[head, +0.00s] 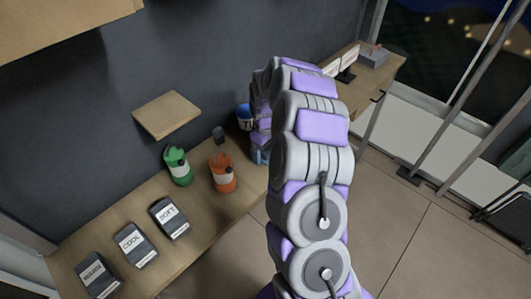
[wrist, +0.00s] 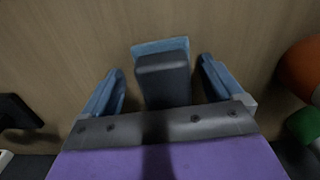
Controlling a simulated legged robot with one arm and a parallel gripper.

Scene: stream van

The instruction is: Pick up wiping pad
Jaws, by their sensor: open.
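The wiping pad, a dark grey block (wrist: 163,80) on a light blue base (wrist: 160,45), lies on the wooden surface in the wrist view. My gripper (wrist: 162,68) is open, with one blue finger on each side of the pad and a visible gap on both sides. Whether the fingers are low enough to be level with it is hard to tell. In the head view my arm reaches down to the far end of the bench and hides the pad; only a bluish part of my gripper (head: 260,150) shows.
Three labelled dark boxes, including SOFT (head: 169,216), stand nearer. A small wooden shelf (head: 165,114) juts from the wall.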

